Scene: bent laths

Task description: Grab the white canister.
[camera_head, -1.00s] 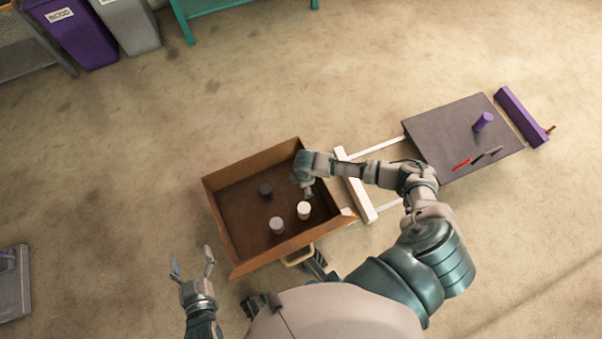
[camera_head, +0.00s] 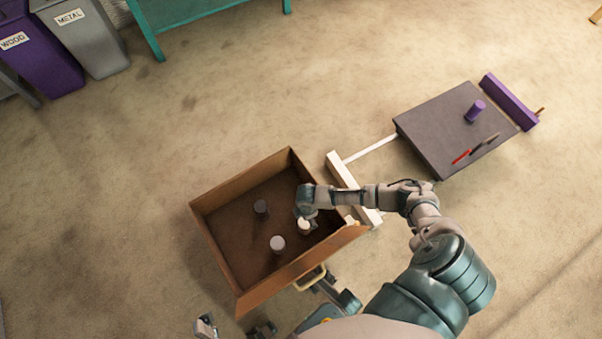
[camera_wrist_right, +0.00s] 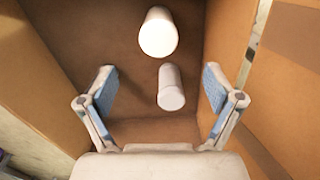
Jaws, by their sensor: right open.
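The white canister (camera_head: 304,226) stands upright in the brown open box (camera_head: 243,290), near its right side. My right gripper (camera_head: 305,212) is over the box right at this canister and partly covers it. In the right wrist view my right gripper (camera_wrist_right: 160,80) is open, with nothing clasped. Two pale canisters show there: a brighter one (camera_wrist_right: 158,34) higher up and a slightly greyer one (camera_wrist_right: 171,88) between the finger lines. I cannot tell surely which is which.
The box walls rise close around my right gripper. A dark board (camera_head: 435,130) with a purple cylinder (camera_head: 475,111) lies to the right. Bins stand at the upper left.

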